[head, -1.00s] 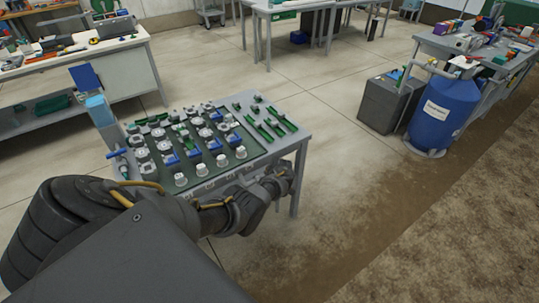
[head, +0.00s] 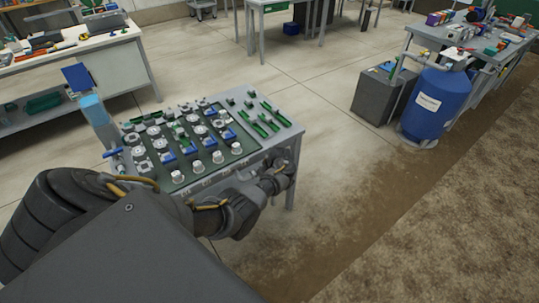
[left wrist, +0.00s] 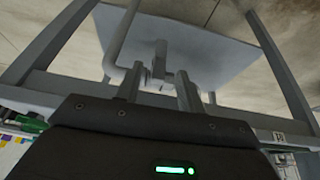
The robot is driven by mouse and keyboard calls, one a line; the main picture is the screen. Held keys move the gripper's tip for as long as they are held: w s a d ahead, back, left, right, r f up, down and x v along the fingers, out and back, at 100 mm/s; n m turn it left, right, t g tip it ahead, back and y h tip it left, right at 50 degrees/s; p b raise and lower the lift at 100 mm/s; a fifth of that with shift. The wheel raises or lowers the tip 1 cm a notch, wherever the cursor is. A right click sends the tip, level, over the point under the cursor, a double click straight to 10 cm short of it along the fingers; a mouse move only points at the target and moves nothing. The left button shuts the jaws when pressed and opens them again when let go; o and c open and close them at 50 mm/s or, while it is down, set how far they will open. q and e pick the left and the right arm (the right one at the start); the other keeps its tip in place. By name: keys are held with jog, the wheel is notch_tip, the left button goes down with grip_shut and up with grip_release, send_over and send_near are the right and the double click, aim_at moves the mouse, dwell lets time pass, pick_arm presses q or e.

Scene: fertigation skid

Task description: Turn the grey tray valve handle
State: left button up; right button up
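In the left wrist view, a grey valve fitting with a small upright part, likely the tray valve handle (left wrist: 160,55), sits on grey pipework under a flat grey panel. My left gripper (left wrist: 158,92) points at it, with its two fingers apart on either side of the fitting's lower part. I cannot tell whether either finger touches it. In the head view, my left arm reaches along the front of the grey bench (head: 297,128), and its fingertips are hidden there. The valve handle does not show in the head view. My right gripper is in neither view.
The bench top carries a dark green panel with several white knobs, blue parts and green strips. Grey bench legs (left wrist: 282,70) flank the gripper in the wrist view. A blue tank (head: 437,103) and grey box (head: 382,95) stand right. Floor between is clear.

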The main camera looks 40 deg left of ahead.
pick_arm(q)
jog(key=shift+p+v, duration=0.55)
jog(key=shift+v, duration=1.75)
jog(key=shift+f, duration=0.1)
jog(key=s+d+f+m, duration=0.2)
jog(key=s+f+m, duration=0.4)
jog(key=s+f, duration=0.65)
jog(key=s+d+f+m, duration=0.2)
jog(key=s+f+m, duration=0.3)
jog(key=s+f, duration=0.75)
jog(key=s+d+f+m+h, duration=0.1)
jog(key=s+d+f+m, duration=0.1)
jog(key=s, duration=0.7)
jog(key=s+d+f+m+h, duration=0.1)
jog(key=s+d+f+m, duration=0.1)
jog(key=s, duration=0.6)
jog(key=s+d+f+m+h+b, duration=0.1)
jog(key=s+d+f, duration=0.3)
jog(key=s, duration=0.5)
jog(key=shift+s+d+f+m+h, duration=0.3)
jog(key=shift+d+m+h, duration=0.25)
jog(key=shift+d, duration=0.4)
jog(key=shift+s, duration=0.2)
